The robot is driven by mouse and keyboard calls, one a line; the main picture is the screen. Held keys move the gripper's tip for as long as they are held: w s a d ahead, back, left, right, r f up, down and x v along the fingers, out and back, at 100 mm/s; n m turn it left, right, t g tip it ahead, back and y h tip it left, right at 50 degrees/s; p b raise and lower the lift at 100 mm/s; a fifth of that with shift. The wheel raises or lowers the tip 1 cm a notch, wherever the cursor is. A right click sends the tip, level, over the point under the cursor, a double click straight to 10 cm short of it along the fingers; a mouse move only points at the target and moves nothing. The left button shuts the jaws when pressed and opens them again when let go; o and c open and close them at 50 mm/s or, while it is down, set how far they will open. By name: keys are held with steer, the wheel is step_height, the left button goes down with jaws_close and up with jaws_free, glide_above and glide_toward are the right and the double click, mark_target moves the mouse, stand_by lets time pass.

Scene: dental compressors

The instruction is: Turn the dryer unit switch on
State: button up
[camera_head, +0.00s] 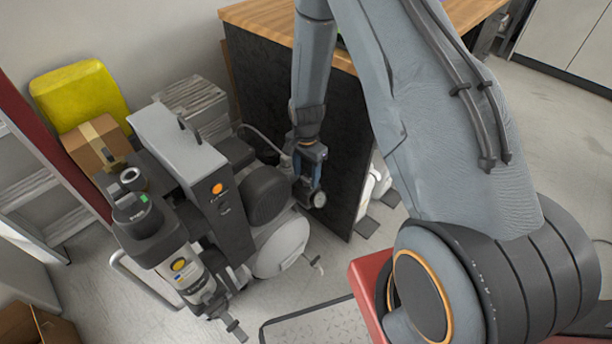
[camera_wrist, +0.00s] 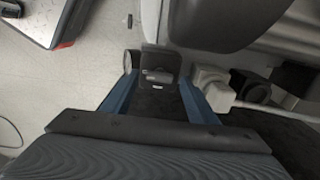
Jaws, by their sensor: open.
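The grey and black compressor and dryer assembly (camera_head: 180,150) stands on the floor in the head view. A tall grey housing on it carries an orange round mark (camera_head: 217,189). My gripper (camera_head: 308,178) is at the right side of the assembly, near the silver tank (camera_head: 283,245). In the wrist view my gripper (camera_wrist: 160,88) has two blue fingers spread apart. A small dark box (camera_wrist: 160,66) with a light, switch-like detail shows between and beyond the fingertips. I cannot tell whether they touch it. The position of the switch cannot be read.
A wooden-topped bench with a dark side panel (camera_head: 300,125) stands close behind my gripper. A yellow container (camera_head: 80,92) and a cardboard box (camera_head: 97,143) are at the left. In the wrist view a white fitting (camera_wrist: 212,88) lies beside the right finger.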

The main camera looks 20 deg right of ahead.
steer(key=shift+f, duration=0.5)
steer(key=shift+c, duration=0.3)
steer(key=c, duration=1)
